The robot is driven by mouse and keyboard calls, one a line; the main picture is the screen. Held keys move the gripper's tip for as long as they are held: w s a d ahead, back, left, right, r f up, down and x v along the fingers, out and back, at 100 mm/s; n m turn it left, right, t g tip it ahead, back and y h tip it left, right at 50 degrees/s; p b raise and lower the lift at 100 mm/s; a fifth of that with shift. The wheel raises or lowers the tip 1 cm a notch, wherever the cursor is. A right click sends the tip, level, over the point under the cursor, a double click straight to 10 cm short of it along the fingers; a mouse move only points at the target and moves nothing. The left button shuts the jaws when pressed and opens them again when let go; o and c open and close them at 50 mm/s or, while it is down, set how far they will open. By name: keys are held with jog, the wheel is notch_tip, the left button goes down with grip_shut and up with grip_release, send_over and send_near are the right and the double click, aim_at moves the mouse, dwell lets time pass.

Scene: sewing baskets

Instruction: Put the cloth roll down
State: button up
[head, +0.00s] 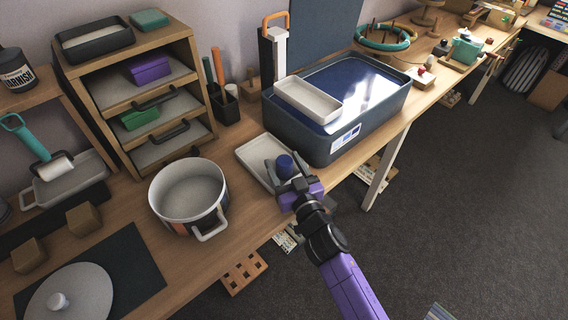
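A small dark blue roll (285,165), which looks like the cloth roll, appears upright over the right part of a shallow white tray (247,153) on the wooden bench. My gripper (283,162) reaches in from the lower right, with one grey finger on each side of the roll. A narrow gap shows between the left fingertip and the roll, so the fingers look open around it. The roll's lower end is partly hidden by my gripper, and I cannot tell for sure whether it rests on the tray floor.
A large blue bin (347,152) with a white tray (306,101) on its lid stands close behind. A white pot (188,192) stands to the left. A wooden drawer unit (187,47) stands behind the pot. The bench's front edge runs below my gripper.

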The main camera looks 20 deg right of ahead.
jog(key=shift+r, duration=0.15)
jog(key=s, duration=1.2)
jog(key=shift+a, duration=0.15)
jog(key=s+a+f+g, duration=0.1)
jog(key=s, duration=1.5)
jog(key=s+r+g, duration=0.1)
jog(key=s+r, duration=0.3)
jog(key=s, duration=0.4)
jog(key=s+r+g, duration=0.1)
jog(key=s+r, duration=0.2)
jog(key=s, duration=0.5)
jog(key=shift+d+r, duration=0.4)
